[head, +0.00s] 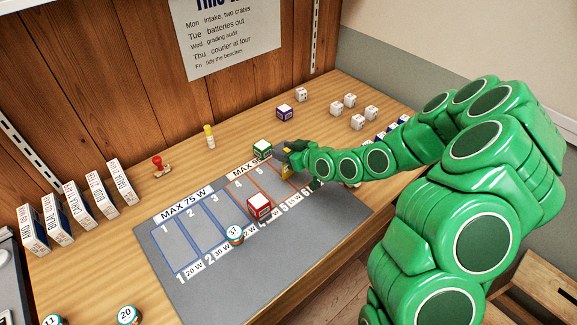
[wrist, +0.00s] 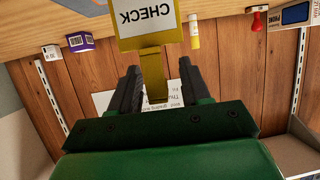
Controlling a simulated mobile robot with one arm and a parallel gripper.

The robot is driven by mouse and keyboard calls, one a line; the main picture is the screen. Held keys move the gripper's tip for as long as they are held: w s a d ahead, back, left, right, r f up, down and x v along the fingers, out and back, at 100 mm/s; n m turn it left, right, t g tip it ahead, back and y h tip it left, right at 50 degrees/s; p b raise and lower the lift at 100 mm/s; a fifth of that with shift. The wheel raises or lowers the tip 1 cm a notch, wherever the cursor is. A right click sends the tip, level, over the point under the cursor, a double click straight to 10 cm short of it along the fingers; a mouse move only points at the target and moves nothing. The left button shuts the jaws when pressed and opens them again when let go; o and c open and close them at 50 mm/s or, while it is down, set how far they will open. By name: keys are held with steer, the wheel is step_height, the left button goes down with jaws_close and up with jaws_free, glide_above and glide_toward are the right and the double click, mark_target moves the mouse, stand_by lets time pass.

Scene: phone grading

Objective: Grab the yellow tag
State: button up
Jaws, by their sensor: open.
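The yellow tag (wrist: 146,22) shows in the wrist view just beyond my gripper, a flat card marked CHECK on a yellow stem. My gripper (wrist: 158,72) is open, with one dark finger on each side of the stem; whether either touches it I cannot tell. In the head view a small yellow part of the tag (head: 286,169) shows at the mat's right part, mostly hidden by my gripper (head: 287,155).
A purple cube (head: 285,113), a yellow-capped tube (head: 210,137) and a red stamp (head: 160,166) stand behind. Boxes (head: 77,211) line the left.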

steer(key=shift+c, duration=0.3)
jaws_close()
steer(key=shift+w, duration=0.1)
